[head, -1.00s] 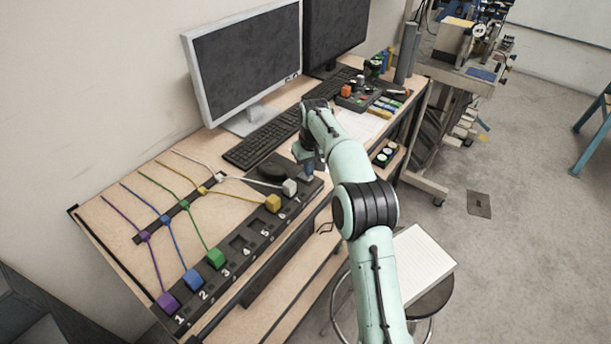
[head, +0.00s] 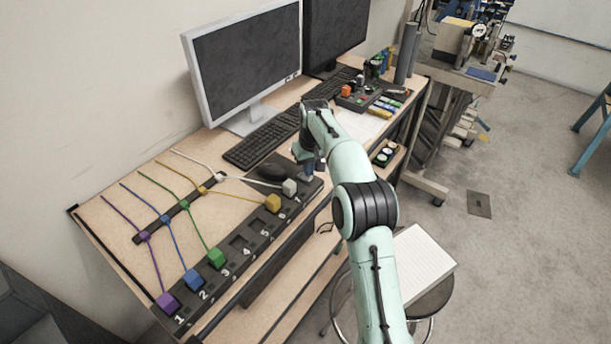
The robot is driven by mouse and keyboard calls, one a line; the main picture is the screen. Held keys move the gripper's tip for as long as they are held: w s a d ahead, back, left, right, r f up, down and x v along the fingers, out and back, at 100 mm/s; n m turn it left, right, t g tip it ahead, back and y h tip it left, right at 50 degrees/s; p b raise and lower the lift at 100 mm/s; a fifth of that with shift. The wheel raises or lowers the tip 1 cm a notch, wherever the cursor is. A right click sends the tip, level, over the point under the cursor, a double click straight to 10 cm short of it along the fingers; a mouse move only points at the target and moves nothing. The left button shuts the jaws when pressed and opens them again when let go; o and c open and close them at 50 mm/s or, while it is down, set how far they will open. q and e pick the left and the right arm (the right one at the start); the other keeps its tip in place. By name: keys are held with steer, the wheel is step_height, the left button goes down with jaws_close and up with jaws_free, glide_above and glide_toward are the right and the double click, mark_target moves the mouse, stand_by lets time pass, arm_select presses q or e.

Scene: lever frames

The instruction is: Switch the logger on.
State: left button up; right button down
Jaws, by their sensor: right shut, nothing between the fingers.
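A dark strip (head: 228,268) with numbered places 1 to 7 runs along the desk's front edge. A purple plug (head: 166,302) sits at 1, a blue plug (head: 192,279) at 2, a green plug (head: 216,257) at 3, a yellow plug (head: 273,203) at 6 and a white plug (head: 289,187) at 7. Places 4 and 5 are empty. My right gripper (head: 309,175) is shut and empty, pointing down at the strip's far end, just beyond the white plug. Whether it touches the strip, I cannot tell. I cannot tell which thing is the logger. My left gripper is not in view.
Coloured cords run from the plugs to a dark bar (head: 160,228) on the desk. A stool with a paper pad (head: 420,262) stands at the front right.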

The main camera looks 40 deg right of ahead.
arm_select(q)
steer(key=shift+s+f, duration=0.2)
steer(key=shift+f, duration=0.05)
arm_select(e)
steer(key=shift+f, duration=0.8)
steer(key=shift+r, duration=0.1)
steer(key=shift+r+p, duration=1)
steer(key=shift+r, duration=2.5)
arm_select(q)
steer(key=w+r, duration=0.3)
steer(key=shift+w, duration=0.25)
arm_select(e)
steer(key=shift+f, duration=0.1)
